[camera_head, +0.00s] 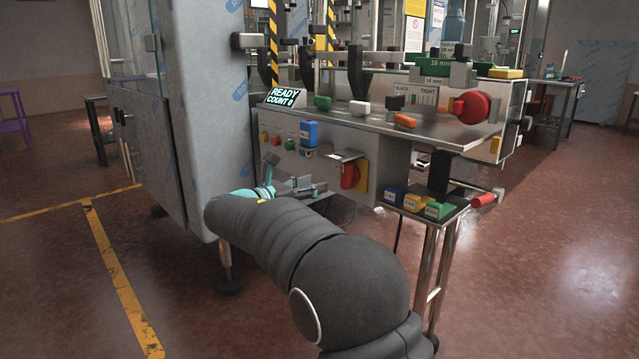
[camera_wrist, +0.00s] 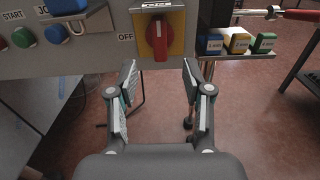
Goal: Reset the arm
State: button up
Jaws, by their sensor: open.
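My gripper (camera_wrist: 157,95) is open and empty in the wrist view, with its two fingers spread apart below the machine's front panel. In the head view my gripper (camera_head: 285,186) is partly hidden behind my dark-sleeved arm, close in front of the panel. A red rotary switch (camera_wrist: 160,38) on a yellow plate sits on the panel just ahead of the fingers, with "OFF" marked at its left. The same red switch (camera_head: 349,176) shows in the head view, right of my gripper. The fingers appear apart from it.
A small shelf (camera_head: 449,217) right of the switch holds blue, yellow and green blocks. A blue padlock-like item (camera_head: 309,134) stands on the panel's holder. A display (camera_head: 285,97) reads "READY COUNT 0". Open red floor lies at right.

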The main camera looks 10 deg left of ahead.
notch_tip(320, 180, down, 11)
jog(key=s+m+g+y, duration=0.2)
jog(key=m+g, duration=0.1)
jog(key=m, duration=0.1)
jog(key=s+d+f+m+g+y, duration=0.2)
jog(key=s+d+f+m+g, duration=0.25)
jog(key=s+d, duration=0.2)
jog(key=s+d+r+m+y, duration=0.1)
jog(key=s+d+m+y, duration=0.1)
jog(key=s+d+m, duration=0.4)
jog(key=s+d+r+m+y, duration=0.1)
jog(key=s+d+m, duration=0.6)
jog(key=s, duration=0.8)
jog(key=s+d+m+g+y, duration=0.1)
jog(key=s+d+m+y, duration=0.3)
jog(key=s+d, duration=0.6)
jog(key=s+m, duration=0.1)
jog(key=m, duration=0.1)
jog(key=shift+d+r+m, duration=0.25)
jog(key=shift+r+m, duration=0.1)
jog(key=shift+r, duration=0.05)
